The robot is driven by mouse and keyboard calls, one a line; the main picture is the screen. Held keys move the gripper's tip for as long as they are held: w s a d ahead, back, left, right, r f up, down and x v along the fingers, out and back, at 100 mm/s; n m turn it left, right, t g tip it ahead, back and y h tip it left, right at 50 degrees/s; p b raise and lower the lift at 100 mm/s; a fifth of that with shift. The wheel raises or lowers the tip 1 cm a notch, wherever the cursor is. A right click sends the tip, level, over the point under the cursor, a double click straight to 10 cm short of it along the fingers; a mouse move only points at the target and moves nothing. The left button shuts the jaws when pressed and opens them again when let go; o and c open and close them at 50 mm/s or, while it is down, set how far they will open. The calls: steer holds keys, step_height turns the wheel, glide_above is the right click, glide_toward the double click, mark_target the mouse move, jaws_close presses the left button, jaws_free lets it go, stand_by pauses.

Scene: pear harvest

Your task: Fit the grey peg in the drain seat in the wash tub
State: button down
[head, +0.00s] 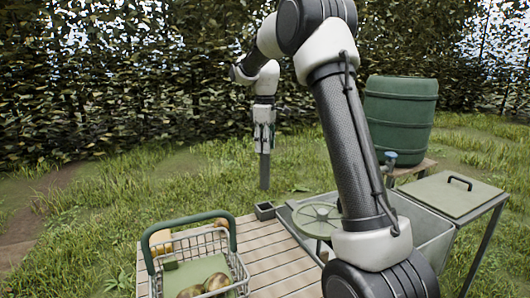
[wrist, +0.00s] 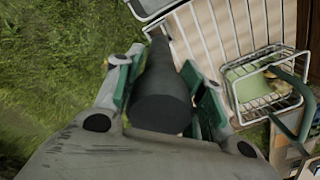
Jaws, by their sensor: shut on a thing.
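The wrist view shows the dark peg (wrist: 162,100) between the green-padded fingers of my gripper (wrist: 163,85), pointing away from the camera. The grey wash tub (head: 424,228) stands to the right, apart from the peg. My arm covers much of the tub, and the drain seat cannot be seen.
A round green spoked disc (head: 316,214) lies at the tub's left part. A small dark open box (head: 265,211) sits at the table's (head: 262,245) back edge. A wire basket (head: 213,240) holds fruit. A green barrel (head: 401,112) and a lidded stand (head: 452,194) are right.

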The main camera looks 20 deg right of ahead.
steer(key=shift+r, duration=2.35)
